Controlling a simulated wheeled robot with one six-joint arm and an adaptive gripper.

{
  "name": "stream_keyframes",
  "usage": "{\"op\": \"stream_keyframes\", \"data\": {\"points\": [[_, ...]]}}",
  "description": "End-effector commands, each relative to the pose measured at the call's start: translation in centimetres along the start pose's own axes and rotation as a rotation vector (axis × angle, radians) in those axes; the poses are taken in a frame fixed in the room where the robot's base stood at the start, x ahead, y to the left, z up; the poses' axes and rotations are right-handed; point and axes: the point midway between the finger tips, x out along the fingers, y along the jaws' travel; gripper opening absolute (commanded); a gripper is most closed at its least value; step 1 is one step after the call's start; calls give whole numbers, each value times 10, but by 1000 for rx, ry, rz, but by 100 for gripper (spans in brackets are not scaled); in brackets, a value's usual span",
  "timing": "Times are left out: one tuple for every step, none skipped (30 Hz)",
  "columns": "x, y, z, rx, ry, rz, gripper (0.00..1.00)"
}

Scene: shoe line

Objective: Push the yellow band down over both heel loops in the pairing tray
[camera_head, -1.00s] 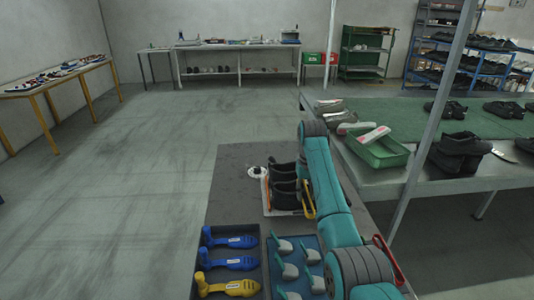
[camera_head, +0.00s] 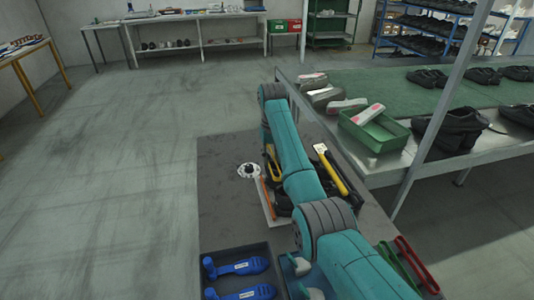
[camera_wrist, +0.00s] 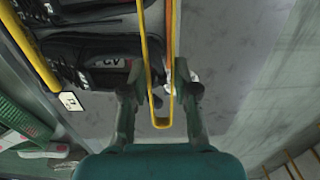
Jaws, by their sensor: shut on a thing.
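My gripper (camera_wrist: 157,78) is shut on a narrow yellow band (camera_wrist: 160,124), which hangs as a long loop between the two fingers in the wrist view. Black shoes (camera_wrist: 95,60) with pale lettering lie to the left of the band. A second yellow strip (camera_wrist: 34,50) with a white tag (camera_wrist: 70,101) runs along their left side; it also shows right of my arm in the head view (camera_head: 334,172). The pale pairing tray (camera_head: 270,217) is mostly covered by my arm in the head view. The heel loops cannot be made out clearly.
A green crate (camera_head: 376,136) sits on the bench to the right. Red and green loops (camera_head: 414,266) lie at front right.

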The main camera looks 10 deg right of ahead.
Motion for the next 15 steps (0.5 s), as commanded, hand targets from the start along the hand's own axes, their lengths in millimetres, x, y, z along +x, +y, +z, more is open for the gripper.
{"op": "stream_keyframes", "data": {"points": [[1,0,0,0,-1,0,12],[2,0,0,0,-1,0,12],[3,0,0,0,-1,0,12],[4,0,0,0,-1,0,12],[5,0,0,0,-1,0,12],[6,0,0,0,-1,0,12],[8,0,0,0,-1,0,12],[9,0,0,0,-1,0,12],[11,0,0,0,-2,0,12],[12,0,0,0,-2,0,12],[14,0,0,0,-2,0,12],[16,0,0,0,-2,0,12],[17,0,0,0,-1,0,12],[19,0,0,0,-1,0,12],[21,0,0,0,-1,0,12]]}}
